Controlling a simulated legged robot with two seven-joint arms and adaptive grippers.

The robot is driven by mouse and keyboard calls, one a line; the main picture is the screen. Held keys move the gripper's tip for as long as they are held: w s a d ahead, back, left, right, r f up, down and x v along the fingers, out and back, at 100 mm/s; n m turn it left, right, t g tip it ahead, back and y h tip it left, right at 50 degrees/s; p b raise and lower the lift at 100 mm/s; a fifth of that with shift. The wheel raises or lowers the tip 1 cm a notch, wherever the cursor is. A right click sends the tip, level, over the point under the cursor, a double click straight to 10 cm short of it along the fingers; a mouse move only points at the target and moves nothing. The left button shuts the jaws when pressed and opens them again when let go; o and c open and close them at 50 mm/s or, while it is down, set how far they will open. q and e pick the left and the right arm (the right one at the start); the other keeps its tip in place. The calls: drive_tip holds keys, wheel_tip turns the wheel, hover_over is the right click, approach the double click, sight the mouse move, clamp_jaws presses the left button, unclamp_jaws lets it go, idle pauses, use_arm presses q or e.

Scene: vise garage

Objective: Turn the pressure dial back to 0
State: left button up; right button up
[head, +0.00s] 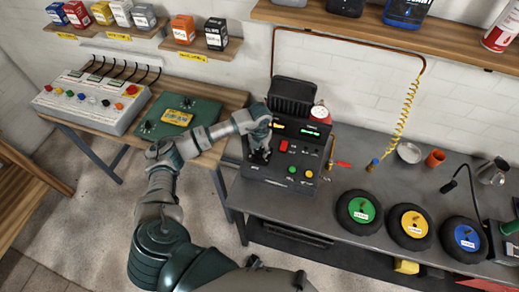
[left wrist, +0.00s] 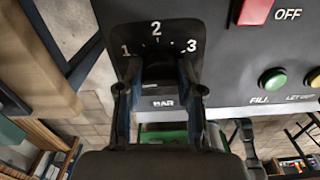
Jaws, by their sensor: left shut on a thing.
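The pressure dial (left wrist: 157,70) is a dark knob on a black plate (left wrist: 155,29) marked 1, 2 and 3, with BAR below, in the left wrist view. My left gripper (left wrist: 158,92) has a finger on each side of the knob and is shut on it. The 0 mark and the knob's pointer cannot be made out. In the head view my left gripper (head: 261,154) is at the left of the black control console (head: 275,173) and hides most of the dial. My right gripper is not in view.
A red switch (left wrist: 255,11) and a green FILL button (left wrist: 272,80) sit right of the dial. The console stands on a grey workbench (head: 350,175); wheels with green (head: 361,210), yellow and blue hubs are at its right. A wooden table with a button panel (head: 90,103) is left.

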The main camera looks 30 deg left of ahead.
sight(260, 149)
use_arm(q)
drive_tip(key=shift+w+a+r+n, duration=0.15)
drive_tip(key=shift+r+n, duration=0.1)
drive_tip(key=shift+n, duration=0.65)
drive_tip(key=shift+n+p, duration=0.9)
drive_tip(key=shift+n, duration=1)
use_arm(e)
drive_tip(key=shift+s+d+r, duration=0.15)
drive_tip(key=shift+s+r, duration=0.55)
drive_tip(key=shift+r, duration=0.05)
use_arm(q)
drive_tip(key=o, duration=1.1)
drive_tip(key=shift+c, duration=0.2)
drive_tip(key=shift+o, duration=0.5)
drive_tip(key=shift+f, duration=0.2)
wheel_tip(260, 149, up, 12)
drive_tip(key=shift+f, duration=0.1)
